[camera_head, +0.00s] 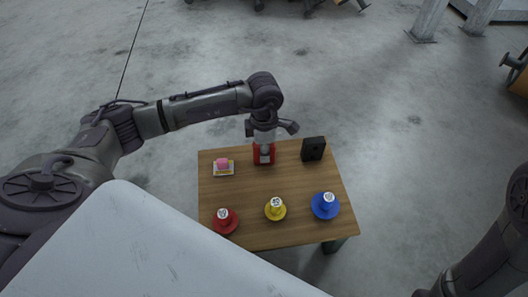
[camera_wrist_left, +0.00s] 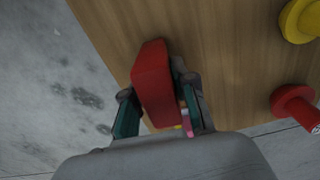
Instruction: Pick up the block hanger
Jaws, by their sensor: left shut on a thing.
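A red block hanger (camera_head: 257,154) stands near the far edge of the wooden table in the head view. In the left wrist view the red hanger (camera_wrist_left: 152,82) is a long upright block between two green-sided fingers. My left gripper (camera_head: 264,154) comes down on it from above and is shut on it; the wrist view also shows this gripper (camera_wrist_left: 160,102). Whether the hanger touches the table cannot be told. The gripper hides part of it. My right arm shows at the lower right of the head view, but its gripper is out of view.
The wooden table (camera_head: 243,198) also bears a black block (camera_head: 313,149), a pink piece on a yellow-white stack (camera_head: 223,167), and red (camera_head: 225,221), yellow (camera_head: 275,209) and blue (camera_head: 325,206) flanged pieces along the near side. The table's middle is clear.

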